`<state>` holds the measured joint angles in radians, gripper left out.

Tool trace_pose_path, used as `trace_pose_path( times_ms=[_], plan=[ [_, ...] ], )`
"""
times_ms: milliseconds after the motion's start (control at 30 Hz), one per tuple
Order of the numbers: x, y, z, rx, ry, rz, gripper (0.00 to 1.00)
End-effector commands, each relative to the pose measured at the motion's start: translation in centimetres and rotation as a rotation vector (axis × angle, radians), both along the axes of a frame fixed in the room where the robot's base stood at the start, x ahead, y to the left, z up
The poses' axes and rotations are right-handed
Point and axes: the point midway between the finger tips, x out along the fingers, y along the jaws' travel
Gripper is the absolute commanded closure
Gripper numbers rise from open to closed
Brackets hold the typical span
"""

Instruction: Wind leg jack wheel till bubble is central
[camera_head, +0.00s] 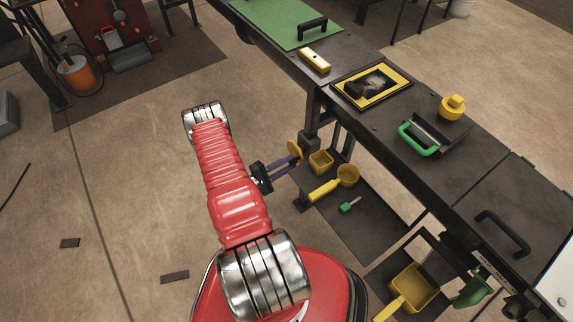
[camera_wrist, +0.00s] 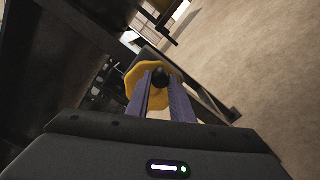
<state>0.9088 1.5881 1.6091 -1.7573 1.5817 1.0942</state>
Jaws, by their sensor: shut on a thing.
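The yellow jack wheel (camera_head: 294,150) stands below the bench edge, beside its leg. In the wrist view the wheel (camera_wrist: 133,76) lies directly ahead, with a dark round knob (camera_wrist: 161,78) in front of it. My gripper (camera_head: 289,162) reaches the wheel from the left. In the wrist view the two purple-grey fingers of my gripper (camera_wrist: 162,84) are shut on the knob, one each side, covering part of the wheel. A yellow level (camera_head: 314,60) lies on the bench top near the green mat. Its bubble is too small to read.
The dark bench (camera_head: 378,122) runs diagonally, carrying a green mat (camera_head: 275,22), a yellow-framed tray (camera_head: 345,91) and a green-handled tool (camera_head: 417,139). The floor (camera_head: 130,180) at left is mostly clear.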

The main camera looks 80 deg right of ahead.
Motion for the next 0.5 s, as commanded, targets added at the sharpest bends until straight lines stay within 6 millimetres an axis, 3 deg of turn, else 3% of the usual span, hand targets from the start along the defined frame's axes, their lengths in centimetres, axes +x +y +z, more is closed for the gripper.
trace_pose_path(
  times_ms=[400,433,500],
  plan=[
    [-0.16,0.07,-0.16,-0.003,-0.007,-0.002,1.00],
    [-0.16,0.08,-0.15,-0.002,-0.007,-0.003,0.78],
    [-0.16,0.07,-0.15,-0.003,-0.007,-0.002,0.73]
  ],
)
